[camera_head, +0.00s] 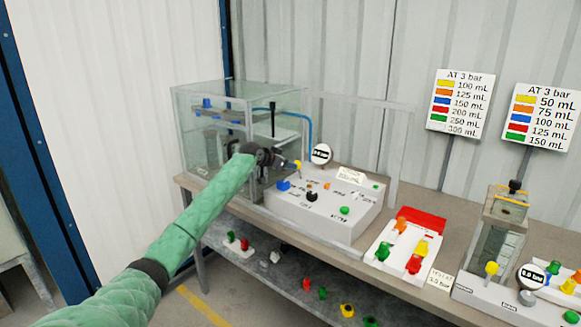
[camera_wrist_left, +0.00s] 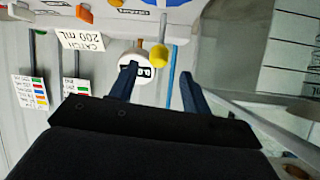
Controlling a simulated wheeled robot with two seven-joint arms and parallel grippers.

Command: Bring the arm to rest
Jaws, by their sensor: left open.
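My left arm, in a green sleeve, reaches from the lower left to the pump rig in the head view. My left gripper (camera_head: 275,160) is at the front of the clear tank (camera_head: 190,130), just left of a yellow knob (camera_head: 297,165). In the left wrist view the gripper (camera_wrist_left: 158,78) is open, its two dark fingers apart. The yellow knob (camera_wrist_left: 158,55) and a round white gauge (camera_wrist_left: 143,75) appear between or beyond the fingers. I cannot tell whether a finger touches the knob. My right gripper is not in view.
A grey control box (camera_head: 320,215) with coloured knobs stands right of the tank. A white tray (camera_head: 375,250) holds coloured pieces. A second pump (camera_head: 500,235) stands at right. A lower shelf (camera_head: 290,280) holds loose pieces. Floor left of the bench looks clear.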

